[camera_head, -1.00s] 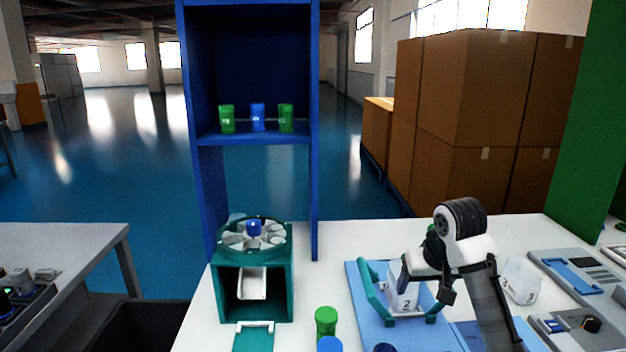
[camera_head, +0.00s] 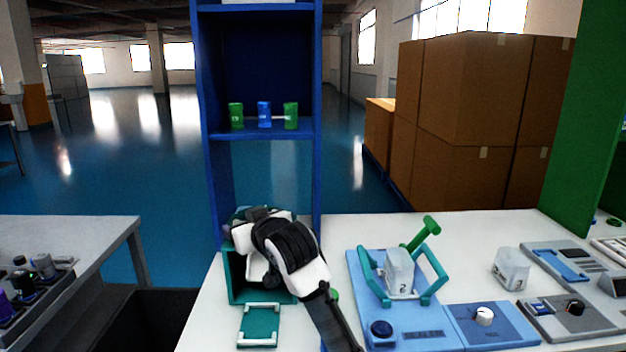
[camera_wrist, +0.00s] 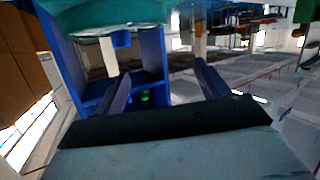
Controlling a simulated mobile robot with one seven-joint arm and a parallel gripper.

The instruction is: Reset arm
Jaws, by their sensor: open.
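In the head view my arm reaches over the white table to the teal box (camera_head: 234,285), and its white and black wrist covers most of the box and the round holder on top. My gripper's fingertips are hidden there. In the wrist view my gripper (camera_wrist: 160,85) is open and empty, its two dark fingers spread apart. The blue shelf (camera_wrist: 150,50) lies beyond the fingers.
The blue shelf (camera_head: 213,180) holds green and blue canisters. A teal plate (camera_head: 258,326) lies in front of the box.

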